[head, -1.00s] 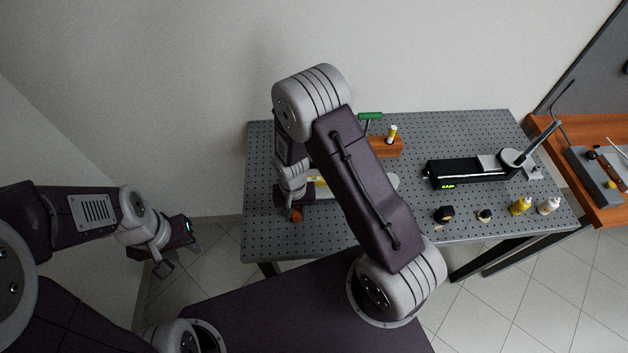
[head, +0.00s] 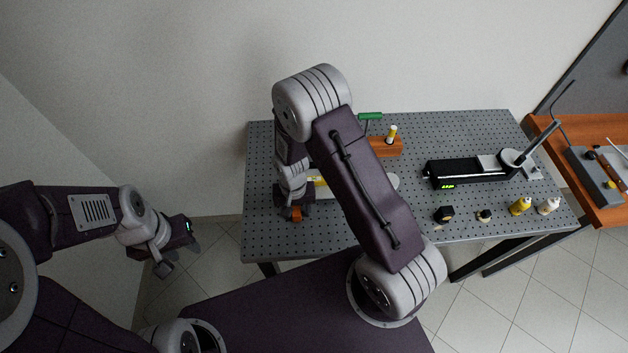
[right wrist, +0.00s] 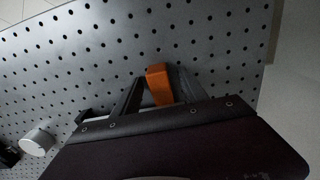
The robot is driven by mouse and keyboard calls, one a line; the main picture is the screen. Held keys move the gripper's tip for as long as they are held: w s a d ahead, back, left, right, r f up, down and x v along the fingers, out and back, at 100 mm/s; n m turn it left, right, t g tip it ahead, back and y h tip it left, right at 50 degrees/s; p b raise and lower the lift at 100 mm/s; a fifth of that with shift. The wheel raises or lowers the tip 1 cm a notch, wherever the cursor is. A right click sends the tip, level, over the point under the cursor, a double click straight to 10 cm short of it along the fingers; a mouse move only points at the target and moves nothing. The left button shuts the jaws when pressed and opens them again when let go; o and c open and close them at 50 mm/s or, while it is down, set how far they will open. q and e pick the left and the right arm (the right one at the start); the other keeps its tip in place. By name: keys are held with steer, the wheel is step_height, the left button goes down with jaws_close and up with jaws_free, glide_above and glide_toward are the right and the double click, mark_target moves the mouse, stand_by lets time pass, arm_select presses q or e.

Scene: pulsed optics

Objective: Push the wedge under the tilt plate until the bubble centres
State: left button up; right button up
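An orange wedge (head: 297,213) lies near the left front of the perforated table, at my right gripper (head: 292,211). In the right wrist view the wedge (right wrist: 158,84) stands between the two dark fingers (right wrist: 158,90), near the right one, with a narrow gap showing on its left. A pale plate with a yellow vial-like strip (head: 318,181), perhaps the tilt plate, lies just behind my right gripper, mostly hidden by my right arm. The bubble cannot be made out. My left gripper (head: 178,248) is open and empty, left of the table, over the floor.
The left front table edge is close to the wedge.

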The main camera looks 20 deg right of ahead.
steer(key=shift+r, duration=0.1)
step_height(320, 180, up, 9)
steer(key=shift+f+b, duration=0.1)
steer(key=shift+b, duration=0.35)
stand_by(0.4)
steer(key=s+d+r+t+b, duration=0.2)
steer(key=s+d+r, duration=0.1)
steer(key=d+r, duration=0.25)
steer(key=s+d+n, duration=0.1)
steer(key=s+n, duration=0.2)
steer(key=s, duration=0.2)
steer(key=shift+s+d+f+g, duration=0.3)
steer(key=shift+s+f+g, duration=0.1)
steer(key=shift+f, duration=0.05)
